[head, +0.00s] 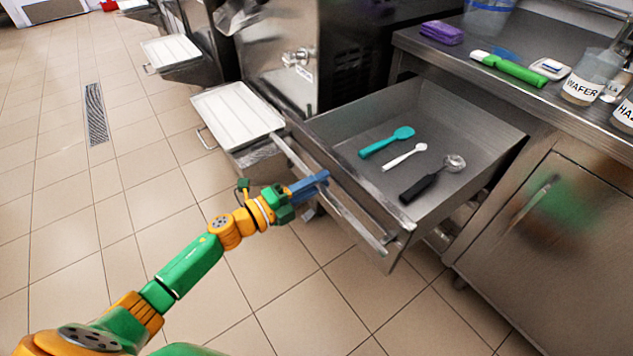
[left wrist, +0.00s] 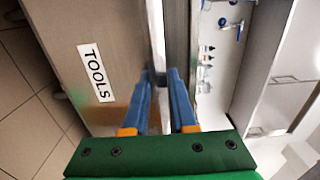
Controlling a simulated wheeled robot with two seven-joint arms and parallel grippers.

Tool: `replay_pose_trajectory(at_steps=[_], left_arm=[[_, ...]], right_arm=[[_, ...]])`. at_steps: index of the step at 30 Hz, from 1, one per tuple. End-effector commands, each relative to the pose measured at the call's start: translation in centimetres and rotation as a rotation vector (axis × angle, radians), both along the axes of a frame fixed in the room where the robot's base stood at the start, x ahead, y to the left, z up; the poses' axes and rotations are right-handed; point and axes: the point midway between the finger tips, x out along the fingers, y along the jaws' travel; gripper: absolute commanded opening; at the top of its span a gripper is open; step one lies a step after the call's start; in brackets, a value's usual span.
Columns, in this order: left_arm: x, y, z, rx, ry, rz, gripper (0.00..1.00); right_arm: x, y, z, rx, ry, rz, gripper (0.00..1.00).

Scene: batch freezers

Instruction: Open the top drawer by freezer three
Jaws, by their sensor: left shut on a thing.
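The top drawer (head: 462,118) is a steel drawer below the counter, beside a dark steel machine (head: 278,82), and it is pulled well out. A teal spatula (head: 386,142), a small white spoon (head: 404,157) and a black-handled scoop (head: 432,180) lie inside. My left gripper (head: 322,179) is shut on the drawer's bar handle (head: 357,223), left of its middle. In the left wrist view, the blue fingers (left wrist: 162,82) close around the handle bar (left wrist: 157,38), and the drawer front carries a TOOLS label (left wrist: 97,72). My right gripper is not in view.
The counter (head: 425,48) holds a purple item (head: 442,33), a green-handled tool (head: 507,69) and labelled containers (head: 580,90). A white tray (head: 237,112) juts out left of the drawer. A closed cabinet door (head: 545,260) is at the lower right. The tiled floor (head: 110,190) at left is clear.

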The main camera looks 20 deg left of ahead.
Motion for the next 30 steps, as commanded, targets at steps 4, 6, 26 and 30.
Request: replay_pose_trajectory(at_steps=[4,6,26,30], left_arm=[[0.03,0.04,0.06,0.0,-0.001,0.001,0.0],[0.04,0.03,0.07,0.0,-0.001,0.001,0.0],[0.02,0.01,0.06,-0.001,-0.001,0.0,0.55],[-0.68,0.54,-0.05,0.0,0.001,0.001,0.55]], right_arm=[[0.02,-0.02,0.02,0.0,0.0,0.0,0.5],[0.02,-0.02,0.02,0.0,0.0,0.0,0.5],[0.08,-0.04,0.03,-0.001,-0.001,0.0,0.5],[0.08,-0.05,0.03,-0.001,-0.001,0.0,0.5]])
